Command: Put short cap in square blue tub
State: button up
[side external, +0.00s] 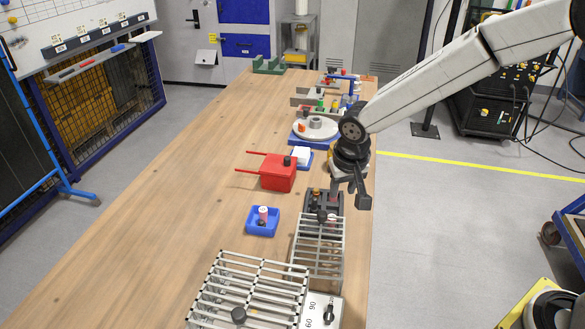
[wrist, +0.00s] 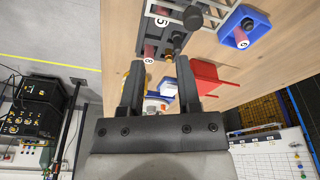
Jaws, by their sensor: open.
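My gripper (side external: 349,192) is open and empty, above the bench's right side by a dark grey holder (side external: 312,201). In the wrist view, my gripper (wrist: 159,76) has its two fingers apart. Numbered reddish cylinders (wrist: 149,52) sit in the dark holder beyond the fingertips. I cannot tell which piece is the short cap.
A slatted metal rack (side external: 318,247) stands just in front of my gripper, and a larger one (side external: 252,285) is nearer. A red box with rods (side external: 279,174) lies behind the tub. A turntable (side external: 313,128) stands farther back. The bench's left side is clear.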

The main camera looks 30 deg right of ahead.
jog(key=s+d+n, duration=0.1)
jog(key=s+d, duration=0.3)
jog(key=s, duration=0.3)
jog(key=s+d+n+y, duration=0.1)
jog(key=s+d+n, duration=0.1)
jog(key=s+d, duration=0.3)
jog(key=s, duration=0.3)
jog(key=shift+s+f, duration=0.15)
jog(key=shift+f, duration=0.05)
